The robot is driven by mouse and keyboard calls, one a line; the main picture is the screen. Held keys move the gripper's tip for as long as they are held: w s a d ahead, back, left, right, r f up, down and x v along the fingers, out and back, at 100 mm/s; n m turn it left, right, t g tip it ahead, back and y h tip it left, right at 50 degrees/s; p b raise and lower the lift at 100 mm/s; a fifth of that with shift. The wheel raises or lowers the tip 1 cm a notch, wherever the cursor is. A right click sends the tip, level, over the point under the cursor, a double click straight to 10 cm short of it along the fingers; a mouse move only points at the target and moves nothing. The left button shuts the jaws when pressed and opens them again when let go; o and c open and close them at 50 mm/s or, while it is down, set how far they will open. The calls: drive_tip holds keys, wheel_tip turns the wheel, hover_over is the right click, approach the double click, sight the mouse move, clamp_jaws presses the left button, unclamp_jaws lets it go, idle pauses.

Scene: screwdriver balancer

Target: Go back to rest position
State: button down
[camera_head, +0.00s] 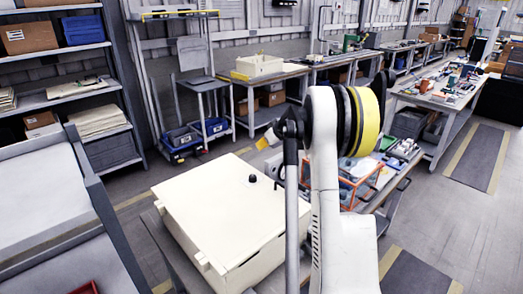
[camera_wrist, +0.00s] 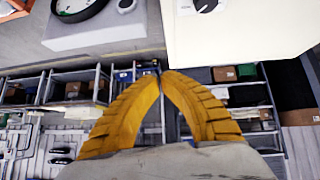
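My gripper (camera_wrist: 162,73) shows in the wrist view as two yellow ribbed fingers. They curve inward and their tips meet, with nothing visible held between them. In the head view my white arm rises in front of the workbenches, and a small yellow bit beside its dark joint may be part of the gripper, which is otherwise hidden there. The gripper appears clear of any surface.
A cream cabinet (camera_head: 220,215) with a black knob (camera_head: 252,178) stands close by, left of my arm. An orange-framed crate (camera_head: 358,182) is on the bench to the right. Shelving (camera_head: 70,95) stands at left. The aisle floor (camera_head: 440,225) at right is clear.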

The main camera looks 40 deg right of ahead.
drive_tip(key=v, duration=0.6)
drive_tip(key=shift+a+r+p, duration=0.25)
drive_tip(key=shift+r+p, duration=0.05)
drive_tip(key=shift+p, duration=0.1)
drive_tip(key=s+a+r+g+y+b, duration=0.1)
drive_tip(key=s+a+b, duration=0.15)
drive_tip(key=a, duration=1.05)
drive_tip(key=s+a+r+b, duration=0.2)
drive_tip(key=s+a, duration=0.2)
drive_tip(key=a, duration=0.9)
drive_tip(key=s+a+f+b, duration=0.2)
drive_tip(key=s+a+f, duration=0.3)
drive_tip(key=s+a, duration=0.4)
drive_tip(key=s+a+f+b, duration=0.3)
drive_tip(key=s+a+f, duration=0.3)
drive_tip(key=s+a, duration=0.4)
drive_tip(key=s, duration=0.2)
drive_tip(key=shift+s+f+g, duration=0.25)
drive_tip(key=shift+s+g, duration=0.1)
drive_tip(key=shift+g, duration=0.05)
